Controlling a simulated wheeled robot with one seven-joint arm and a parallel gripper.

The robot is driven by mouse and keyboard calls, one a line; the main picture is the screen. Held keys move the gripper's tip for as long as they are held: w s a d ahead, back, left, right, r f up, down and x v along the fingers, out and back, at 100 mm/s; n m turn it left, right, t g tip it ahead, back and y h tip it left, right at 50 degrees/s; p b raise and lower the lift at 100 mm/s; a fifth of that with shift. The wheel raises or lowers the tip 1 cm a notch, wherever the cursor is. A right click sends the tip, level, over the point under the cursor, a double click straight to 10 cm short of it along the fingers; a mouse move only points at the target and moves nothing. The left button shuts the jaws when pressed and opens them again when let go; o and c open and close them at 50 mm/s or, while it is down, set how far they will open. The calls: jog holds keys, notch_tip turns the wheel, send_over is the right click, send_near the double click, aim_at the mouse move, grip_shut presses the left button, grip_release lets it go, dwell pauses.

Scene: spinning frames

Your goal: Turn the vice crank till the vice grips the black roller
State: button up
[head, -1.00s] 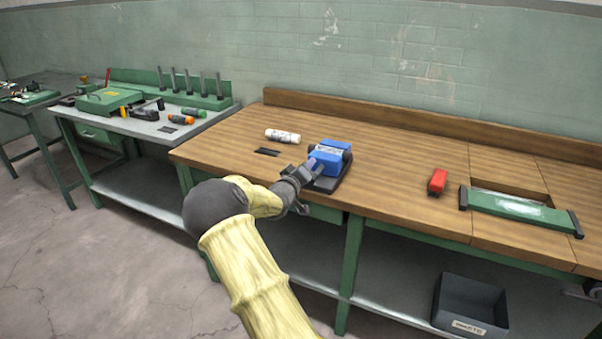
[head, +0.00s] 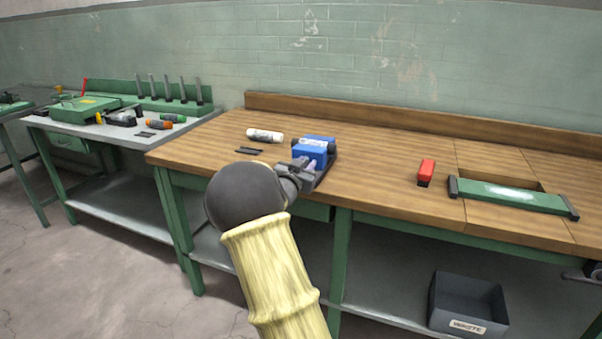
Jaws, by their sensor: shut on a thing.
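The blue vice (head: 313,149) stands on a dark base near the front edge of the wooden bench. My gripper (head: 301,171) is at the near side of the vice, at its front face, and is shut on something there. That is where the crank sits, but the crank itself is hidden by my gripper and wrist. A dark shape at the vice's far side may be the black roller, but it is too small to tell. Whether the jaws touch the roller cannot be seen.
A white cylinder (head: 265,135) and thin black strips (head: 249,150) lie left of the vice. A red block (head: 426,172) and a green panel (head: 510,195) are to the right. A waste bin (head: 468,303) stands on the lower shelf. The bench (head: 385,165) between vice and red block is clear.

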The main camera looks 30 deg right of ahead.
jog(key=shift+s+d+f+m+b, duration=0.15)
jog(key=shift+f+m+b, duration=0.7)
jog(key=shift+m+b, duration=0.85)
jog(key=shift+s+f+m+b, duration=0.2)
jog(key=shift+f+m+b, duration=0.6)
jog(key=shift+m+b, duration=0.95)
jog(key=shift+s+d+f+m+b, duration=0.15)
jog(key=shift+f+m+b, duration=0.9)
jog(key=shift+b, duration=1.05)
jog(key=shift+r+m, duration=0.2)
jog(key=shift+m, duration=0.1)
jog(key=shift+a+r, duration=0.1)
jog(key=o, duration=0.9)
jog(key=shift+a, duration=0.1)
jog(key=shift+s+d+r, duration=0.15)
jog(key=shift+d+r, duration=0.05)
jog(key=shift+d, duration=0.05)
jog(key=p+v, duration=0.2)
jog(key=v, duration=1.5)
jog(key=shift+s, duration=0.2)
